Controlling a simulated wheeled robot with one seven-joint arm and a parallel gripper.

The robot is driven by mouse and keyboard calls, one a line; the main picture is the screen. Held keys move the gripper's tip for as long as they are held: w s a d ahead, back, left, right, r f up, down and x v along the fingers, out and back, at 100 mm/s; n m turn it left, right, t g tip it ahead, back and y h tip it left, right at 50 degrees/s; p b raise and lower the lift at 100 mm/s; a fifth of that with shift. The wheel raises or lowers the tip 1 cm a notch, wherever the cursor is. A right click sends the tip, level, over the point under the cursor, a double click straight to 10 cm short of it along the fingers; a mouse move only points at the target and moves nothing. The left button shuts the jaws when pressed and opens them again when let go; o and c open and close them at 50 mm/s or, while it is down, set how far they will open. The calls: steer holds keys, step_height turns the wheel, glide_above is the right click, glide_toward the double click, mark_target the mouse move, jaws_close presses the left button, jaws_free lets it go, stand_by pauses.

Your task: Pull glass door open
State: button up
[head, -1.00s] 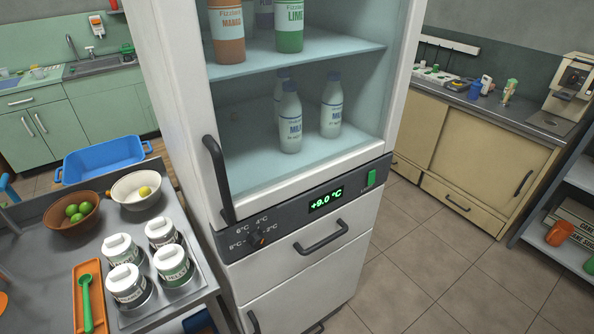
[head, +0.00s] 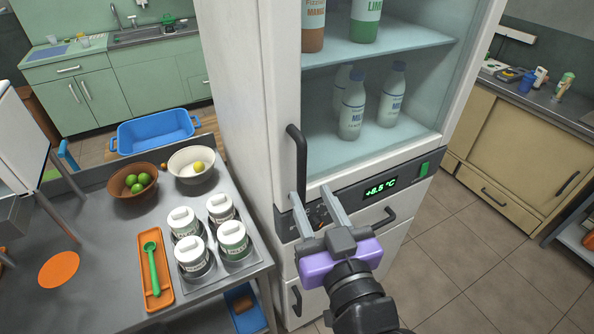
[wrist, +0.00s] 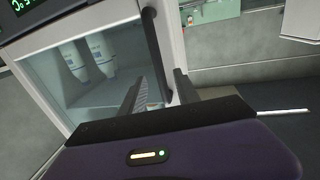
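The glass door (head: 325,140) of the tall white fridge looks closed, with bottles visible behind the glass. Its black vertical bar handle (head: 297,160) is on the left side of the door frame. My gripper (head: 315,200) is open and empty, near the handle's lower end. In the wrist view the handle (wrist: 155,45) runs down between the two fingers of my gripper (wrist: 157,80), which stand apart from each other. Whether a finger touches the handle cannot be told.
A metal counter left of the fridge holds several lidded jars (head: 210,240), an orange tray (head: 155,280), a brown bowl of limes (head: 133,182) and a white bowl (head: 193,165). A drawer handle (head: 377,232) sits below the control panel. Tiled floor is free at the right.

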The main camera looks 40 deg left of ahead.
mark_target(303, 178)
steer(key=p+x, duration=0.2)
steer(key=x, duration=0.5)
jaws_close()
steer(key=shift+d, duration=0.1)
stand_by(1.3)
